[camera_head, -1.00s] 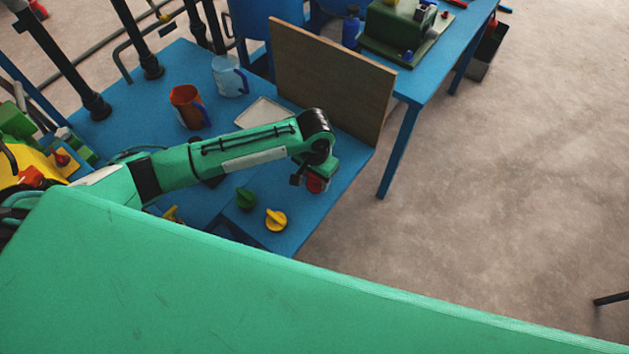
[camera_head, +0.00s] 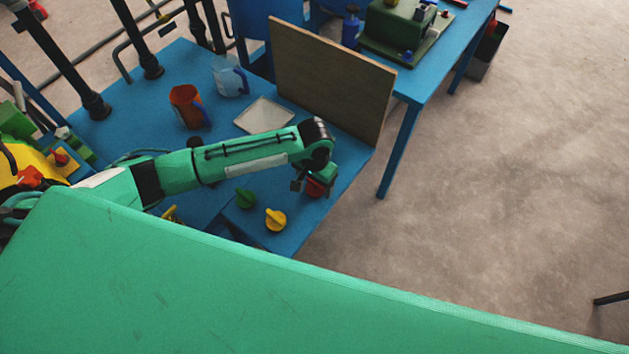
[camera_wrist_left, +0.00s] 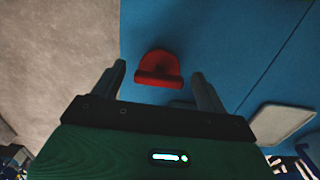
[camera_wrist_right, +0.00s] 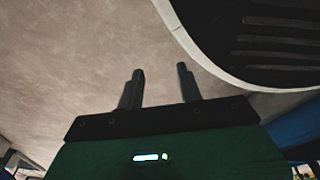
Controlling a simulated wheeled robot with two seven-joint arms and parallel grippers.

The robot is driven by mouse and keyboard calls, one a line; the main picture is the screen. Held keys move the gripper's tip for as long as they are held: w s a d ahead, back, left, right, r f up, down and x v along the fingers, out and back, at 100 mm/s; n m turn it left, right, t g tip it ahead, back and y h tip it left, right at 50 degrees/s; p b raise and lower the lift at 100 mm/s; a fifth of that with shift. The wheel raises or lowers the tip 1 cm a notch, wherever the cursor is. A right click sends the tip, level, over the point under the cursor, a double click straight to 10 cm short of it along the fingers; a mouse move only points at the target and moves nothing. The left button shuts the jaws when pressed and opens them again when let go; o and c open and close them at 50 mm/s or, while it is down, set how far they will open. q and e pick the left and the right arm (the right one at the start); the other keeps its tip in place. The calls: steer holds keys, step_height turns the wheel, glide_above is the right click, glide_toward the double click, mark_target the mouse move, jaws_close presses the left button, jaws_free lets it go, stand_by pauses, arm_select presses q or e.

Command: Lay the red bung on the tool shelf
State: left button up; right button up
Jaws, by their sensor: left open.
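The red bung (camera_head: 315,188) sits on the blue worktop (camera_head: 345,155) near its right edge, partly hidden by my left gripper (camera_head: 308,187). In the left wrist view the red bung (camera_wrist_left: 160,67) shows its rounded body and raised grip bar. My left gripper (camera_wrist_left: 159,72) is open, with one finger to each side of the bung; I cannot see either finger touching it. My right gripper (camera_wrist_right: 160,70) shows only in its own wrist view, fingers apart with nothing between them. I cannot tell which surface is the tool shelf.
A green bung (camera_head: 245,198) and a yellow bung (camera_head: 276,220) lie left of the red one. A pale tray (camera_head: 264,116), an orange jug (camera_head: 187,107) and a clear jug (camera_head: 229,76) stand farther back. A brown upright board (camera_head: 330,80) borders the worktop's far right.

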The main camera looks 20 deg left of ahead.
mark_target(315, 183)
arm_select(q)
step_height(315, 183, up, 4)
steer(key=shift+r, duration=0.2)
step_height(315, 183, up, 8)
steer(key=shift+f+p, duration=0.15)
steer(key=shift+p, duration=0.25)
arm_select(e)
steer(key=shift+s+d+f, duration=0.15)
steer(key=shift+s+f, duration=0.2)
steer(key=shift+s, duration=0.25)
steer(key=shift+s+d+f, duration=0.1)
steer(key=shift+s+f, duration=0.2)
steer(key=shift+s, duration=0.3)
steer(key=shift+w+r, duration=0.1)
steer(key=shift+w, duration=0.1)
